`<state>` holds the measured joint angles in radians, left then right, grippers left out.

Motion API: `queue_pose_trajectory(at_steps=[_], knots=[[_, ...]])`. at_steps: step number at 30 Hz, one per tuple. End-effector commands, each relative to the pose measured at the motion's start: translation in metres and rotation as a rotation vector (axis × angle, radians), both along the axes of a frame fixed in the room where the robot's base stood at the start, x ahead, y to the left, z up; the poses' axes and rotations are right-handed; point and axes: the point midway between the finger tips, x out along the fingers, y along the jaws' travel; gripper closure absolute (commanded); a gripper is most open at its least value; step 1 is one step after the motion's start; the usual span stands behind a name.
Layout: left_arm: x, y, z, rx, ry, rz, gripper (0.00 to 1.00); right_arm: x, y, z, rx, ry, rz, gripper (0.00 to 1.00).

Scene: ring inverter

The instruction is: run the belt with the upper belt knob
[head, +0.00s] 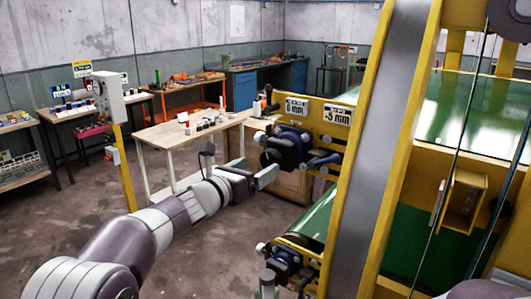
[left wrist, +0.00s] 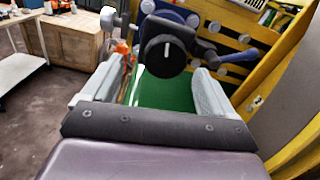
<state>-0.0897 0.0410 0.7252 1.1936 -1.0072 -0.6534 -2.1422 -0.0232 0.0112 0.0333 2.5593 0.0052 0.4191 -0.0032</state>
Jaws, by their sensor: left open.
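The upper belt knob, a round black dial with a white line, shows in the left wrist view (left wrist: 166,58) and in the head view (head: 271,158) on the machine's yellow side. The white line stands nearly upright in the wrist view. My left gripper (head: 256,170) is open just in front of the knob. In the left wrist view its two pale fingers (left wrist: 152,88) are spread, one to each side below the knob, with nothing held between them. I cannot tell whether a finger touches the knob. The green belt (left wrist: 165,92) lies behind and below it. My right gripper is not in view.
Blue and grey fittings (head: 292,139) and a blue lever (left wrist: 237,54) crowd beside the knob. A sloping yellow-edged beam (head: 385,130) stands to the right. A switch box on a yellow post (head: 124,165) stands left. A wooden table (head: 160,131) is behind my arm.

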Motion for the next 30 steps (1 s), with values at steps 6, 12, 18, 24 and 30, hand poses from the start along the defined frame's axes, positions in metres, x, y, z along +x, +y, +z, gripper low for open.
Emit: queue_pose_trajectory(at_steps=[6,12,18,24,30], knots=[[0.030,-0.022,0.003,0.000,0.000,0.000,0.13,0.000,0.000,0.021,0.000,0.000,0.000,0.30],[0.038,-0.027,0.000,-0.002,0.000,0.001,0.13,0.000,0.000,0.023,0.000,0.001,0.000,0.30],[0.038,-0.027,0.000,-0.002,0.000,0.001,0.13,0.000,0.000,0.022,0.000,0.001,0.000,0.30],[0.037,-0.027,0.000,-0.002,0.000,0.001,0.69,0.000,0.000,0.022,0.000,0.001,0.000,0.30],[0.037,-0.027,0.000,-0.008,0.005,0.001,0.69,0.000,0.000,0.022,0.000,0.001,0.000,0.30]])
